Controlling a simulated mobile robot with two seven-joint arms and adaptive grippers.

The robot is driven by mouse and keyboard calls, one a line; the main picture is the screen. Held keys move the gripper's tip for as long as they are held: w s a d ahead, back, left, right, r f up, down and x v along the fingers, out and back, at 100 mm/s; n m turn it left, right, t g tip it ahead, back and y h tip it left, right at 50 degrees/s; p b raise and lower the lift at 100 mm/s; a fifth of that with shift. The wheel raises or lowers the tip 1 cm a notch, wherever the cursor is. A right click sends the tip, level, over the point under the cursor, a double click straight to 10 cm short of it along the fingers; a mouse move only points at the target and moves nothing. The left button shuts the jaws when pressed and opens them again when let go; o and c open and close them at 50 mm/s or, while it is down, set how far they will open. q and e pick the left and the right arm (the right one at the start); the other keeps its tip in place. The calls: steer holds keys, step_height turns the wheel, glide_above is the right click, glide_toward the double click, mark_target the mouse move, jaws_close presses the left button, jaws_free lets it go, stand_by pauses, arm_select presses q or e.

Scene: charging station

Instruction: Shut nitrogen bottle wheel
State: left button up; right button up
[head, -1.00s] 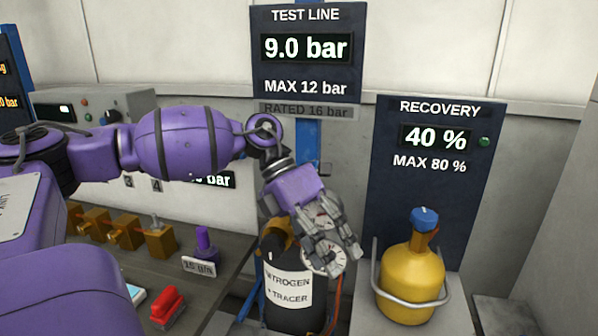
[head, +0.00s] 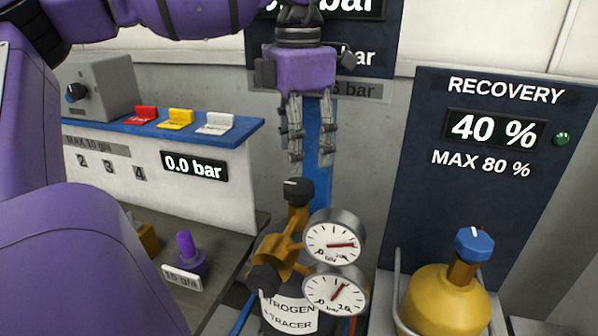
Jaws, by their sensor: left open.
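The nitrogen bottle (head: 290,314), with a white label, stands at the bottom centre of the head view. A black wheel (head: 297,191) with a pale mark sits on top of its brass valve. A second black knob (head: 264,279) sits lower left on the brass regulator (head: 280,252). Two round gauges (head: 334,243) are on its right. My left gripper (head: 311,163) hangs fingers down, open and empty, just above the black wheel in the picture. It appears apart from the wheel; the exact depth gap is hard to tell. My right gripper is not in view.
A yellow recovery bottle (head: 446,300) with a blue wheel (head: 475,244) stands at the right behind a metal rail. A blue shelf (head: 190,134) with red, yellow and white levers is at the left. A purple knob (head: 188,248) sits on the bench below.

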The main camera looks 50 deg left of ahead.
mark_target(298, 184)
arm_select(q)
step_height(298, 184, down, 6)
steer(key=shift+d+f, duration=0.1)
steer(key=shift+f, duration=0.1)
steer(key=c, duration=1.1)
